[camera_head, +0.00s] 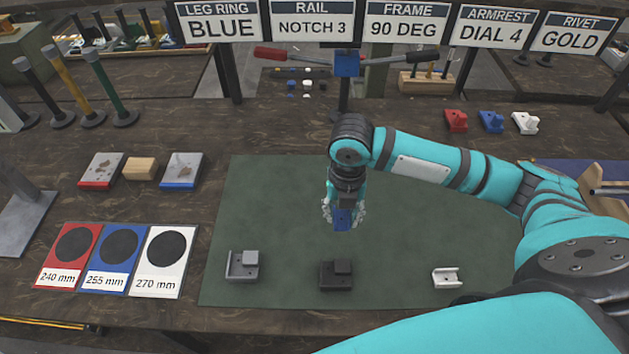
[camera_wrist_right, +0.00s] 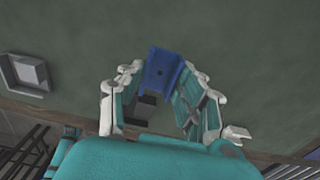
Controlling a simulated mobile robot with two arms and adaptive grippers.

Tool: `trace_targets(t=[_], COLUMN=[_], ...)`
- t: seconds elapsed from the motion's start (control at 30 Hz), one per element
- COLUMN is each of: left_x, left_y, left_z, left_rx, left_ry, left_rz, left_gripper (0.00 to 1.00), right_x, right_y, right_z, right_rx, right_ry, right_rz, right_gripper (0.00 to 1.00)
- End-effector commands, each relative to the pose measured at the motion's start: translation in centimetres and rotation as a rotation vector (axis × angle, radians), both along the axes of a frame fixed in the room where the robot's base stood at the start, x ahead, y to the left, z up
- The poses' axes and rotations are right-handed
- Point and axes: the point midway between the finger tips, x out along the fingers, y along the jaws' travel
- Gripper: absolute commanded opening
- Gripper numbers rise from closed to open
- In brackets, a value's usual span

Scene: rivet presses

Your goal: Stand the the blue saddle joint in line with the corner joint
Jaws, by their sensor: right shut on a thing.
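The blue saddle joint (camera_head: 342,218) is between the fingers of my right gripper (camera_head: 343,211), which is shut on it above the green mat (camera_head: 270,200). The right wrist view shows the blue joint (camera_wrist_right: 163,68) between the fingertips. A grey joint with raised walls (camera_head: 242,265), which looks like the corner joint, stands at the mat's front left; it also shows in the right wrist view (camera_wrist_right: 28,73). A dark joint (camera_head: 336,275) stands at the front middle, below the held joint in the picture. A white channel-shaped joint (camera_head: 446,278) stands to its right. My left gripper is not in view.
Red (camera_head: 456,121), blue (camera_head: 491,121) and white (camera_head: 526,122) joints stand at the back right. Coloured length cards (camera_head: 115,285) lie at the left. Two plates and a wooden block (camera_head: 141,168) lie behind them. The mat's middle left is clear.

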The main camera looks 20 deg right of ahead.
Motion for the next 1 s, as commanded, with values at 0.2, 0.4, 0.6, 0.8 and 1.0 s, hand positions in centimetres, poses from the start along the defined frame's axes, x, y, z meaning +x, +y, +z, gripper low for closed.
trace_targets(t=[0.2, 0.4, 0.6, 0.8, 1.0], left_x=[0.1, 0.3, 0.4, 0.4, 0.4], left_y=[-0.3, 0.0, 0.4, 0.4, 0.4], left_z=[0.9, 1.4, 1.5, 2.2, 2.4], left_rx=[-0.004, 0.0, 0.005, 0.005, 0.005], left_ry=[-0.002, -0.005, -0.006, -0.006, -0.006], left_rz=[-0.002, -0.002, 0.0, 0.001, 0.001], left_gripper=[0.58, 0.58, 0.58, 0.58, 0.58], right_x=[6.1, 10.5, 12.3, 12.7, 12.8], right_y=[-1.1, -2.1, -2.5, -2.6, -2.7], right_z=[-0.3, -0.7, -1.0, -3.3, -4.7], right_rx=[0.001, 0.001, 0.001, 0.0, -0.001], right_ry=[-0.002, 0.0, -0.002, 0.003, -0.002], right_rz=[-0.006, -0.005, -0.003, -0.002, -0.002], right_gripper=[0.12, 0.12, 0.12, 0.12, 0.12])
